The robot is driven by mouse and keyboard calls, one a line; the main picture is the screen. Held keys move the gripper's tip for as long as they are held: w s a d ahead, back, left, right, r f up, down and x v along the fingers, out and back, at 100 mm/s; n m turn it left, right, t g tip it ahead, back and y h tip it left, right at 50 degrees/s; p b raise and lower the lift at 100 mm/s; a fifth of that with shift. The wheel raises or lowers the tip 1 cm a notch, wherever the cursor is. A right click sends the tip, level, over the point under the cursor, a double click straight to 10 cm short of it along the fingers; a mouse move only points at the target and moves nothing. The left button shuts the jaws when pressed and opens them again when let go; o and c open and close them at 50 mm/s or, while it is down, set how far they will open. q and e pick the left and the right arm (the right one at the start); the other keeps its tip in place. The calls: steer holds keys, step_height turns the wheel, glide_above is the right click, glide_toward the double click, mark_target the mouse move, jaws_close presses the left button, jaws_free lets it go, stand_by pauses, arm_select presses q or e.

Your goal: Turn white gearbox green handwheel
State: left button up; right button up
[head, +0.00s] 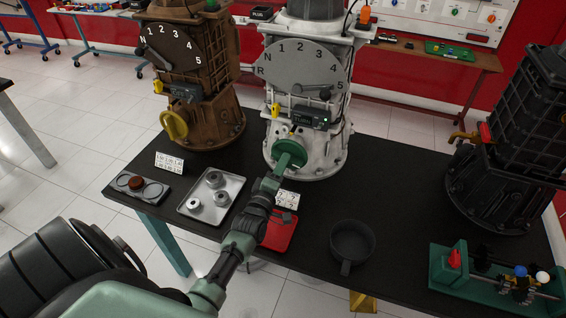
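The white gearbox (315,155) stands upright on the black table, with a grey dial marked R, N and 1 to 5. Its green handwheel (291,153) sits low on its front left side. My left gripper (275,175) is at the lower left of the handwheel's rim, touching it or very close. The fingertips are small and partly hidden, so I cannot tell whether they are closed on the rim. My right gripper is not in view.
A brown gearbox (188,100) with a yellow handwheel (174,125) stands left, a black one (510,145) right. A metal tray (190,207) with gears, a red tray (280,236) and a dark pan (352,243) lie in front. A green gear stand (440,268) is at the front right.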

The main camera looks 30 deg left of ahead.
arm_select(q)
steer(key=shift+w+a, duration=0.1)
steer(key=shift+w, duration=0.4)
jaws_close()
steer(key=m, duration=2)
steer(key=shift+d+r+m, duration=0.1)
steer(key=shift+d+m, duration=0.2)
